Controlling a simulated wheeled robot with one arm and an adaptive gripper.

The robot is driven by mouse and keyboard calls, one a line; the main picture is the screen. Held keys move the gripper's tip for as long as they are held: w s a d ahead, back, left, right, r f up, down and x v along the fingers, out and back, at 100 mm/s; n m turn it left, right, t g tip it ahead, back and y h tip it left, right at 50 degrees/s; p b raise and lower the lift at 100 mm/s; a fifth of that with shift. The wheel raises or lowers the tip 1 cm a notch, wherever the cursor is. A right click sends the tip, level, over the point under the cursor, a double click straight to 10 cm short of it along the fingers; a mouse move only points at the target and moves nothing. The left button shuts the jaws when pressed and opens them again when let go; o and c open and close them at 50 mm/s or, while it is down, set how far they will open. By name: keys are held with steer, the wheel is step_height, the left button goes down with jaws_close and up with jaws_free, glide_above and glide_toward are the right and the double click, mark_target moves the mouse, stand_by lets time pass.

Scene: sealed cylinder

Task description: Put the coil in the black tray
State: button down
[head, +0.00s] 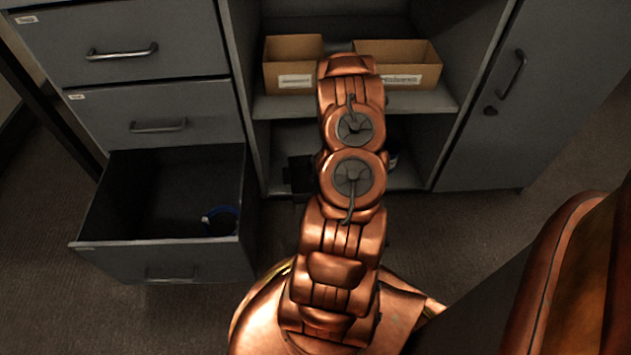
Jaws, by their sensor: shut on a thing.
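A small blue ring-like thing with a pale patch (220,219) lies in the front right corner of the open drawer; it may be the coil, but it is too small and dark to be sure. A dark, blocky shape (298,175) shows at the left of the lower shelf, partly behind my arm. I cannot tell whether it is the black tray or part of my gripper. My copper arm reaches up the middle of the view, and I cannot make out my gripper's fingers or anything held in them.
The open drawer (165,243) juts out at left below two shut drawers. Two cardboard bins (292,78) (425,75) stand on the upper shelf. A small dark-and-white thing (393,157) shows on the lower shelf (408,179). A shut cabinet door (545,100) is at right.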

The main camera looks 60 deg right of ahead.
steer(key=shift+f, duration=0.8)
steer(key=shift+f, duration=0.6)
steer(key=c, duration=1)
jaws_free()
steer(key=shift+r, duration=0.15)
steer(key=shift+r, duration=0.45)
steer(key=p+v, duration=0.5)
steer(key=v, duration=0.7)
